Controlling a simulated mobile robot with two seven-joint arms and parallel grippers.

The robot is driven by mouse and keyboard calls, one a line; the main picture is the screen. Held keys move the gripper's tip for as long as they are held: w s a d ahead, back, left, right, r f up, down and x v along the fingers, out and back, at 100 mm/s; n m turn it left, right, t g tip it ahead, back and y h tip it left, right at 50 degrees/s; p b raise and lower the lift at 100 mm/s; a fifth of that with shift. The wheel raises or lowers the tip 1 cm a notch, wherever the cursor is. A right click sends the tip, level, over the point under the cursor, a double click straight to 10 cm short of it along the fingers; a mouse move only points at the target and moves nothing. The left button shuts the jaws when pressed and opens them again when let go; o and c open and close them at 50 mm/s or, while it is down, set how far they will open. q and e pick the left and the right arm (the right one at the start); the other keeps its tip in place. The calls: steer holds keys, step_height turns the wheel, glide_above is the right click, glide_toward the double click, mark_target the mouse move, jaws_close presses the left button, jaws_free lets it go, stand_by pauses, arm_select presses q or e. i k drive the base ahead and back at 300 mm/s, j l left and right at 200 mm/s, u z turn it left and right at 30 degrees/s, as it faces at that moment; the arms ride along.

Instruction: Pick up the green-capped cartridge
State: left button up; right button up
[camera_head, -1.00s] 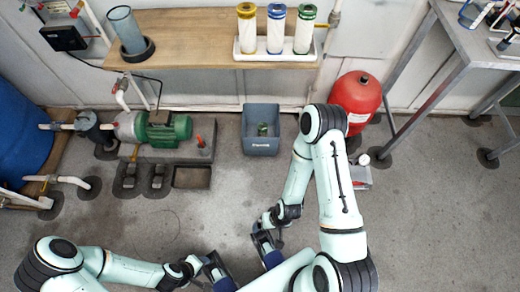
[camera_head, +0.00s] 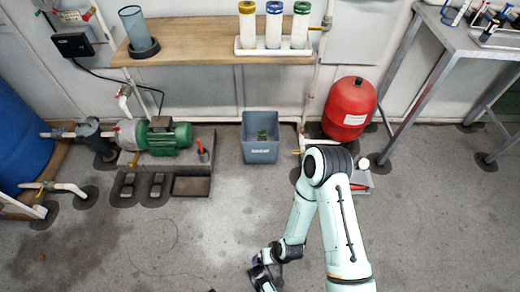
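The green-capped cartridge (camera_head: 301,25) stands upright at the right end of a row of three in a white tray (camera_head: 275,53) on the wooden shelf. The yellow-capped cartridge (camera_head: 247,25) is at the left and the blue-capped cartridge (camera_head: 274,25) is in the middle. My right gripper (camera_head: 265,284) is at the bottom edge, far below and in front of the shelf. Its fingers are partly cut off, so its opening cannot be judged. It touches none of the cartridges.
A clear cylinder (camera_head: 135,28) stands on the shelf's left. Below are a green pump (camera_head: 170,138), a grey-blue bin (camera_head: 260,150) with something green inside, and a red tank (camera_head: 349,108). A metal table (camera_head: 470,42) is at upper right. The middle floor is open.

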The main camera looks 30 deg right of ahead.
mark_target(301, 8)
steer(key=z, duration=1.35)
steer(key=i+j+z, duration=0.1)
steer(key=i, duration=0.3)
steer(key=i+j, duration=0.25)
steer(key=i, duration=0.15)
steer(key=i+j+z, duration=0.15)
steer(key=i, duration=0.25)
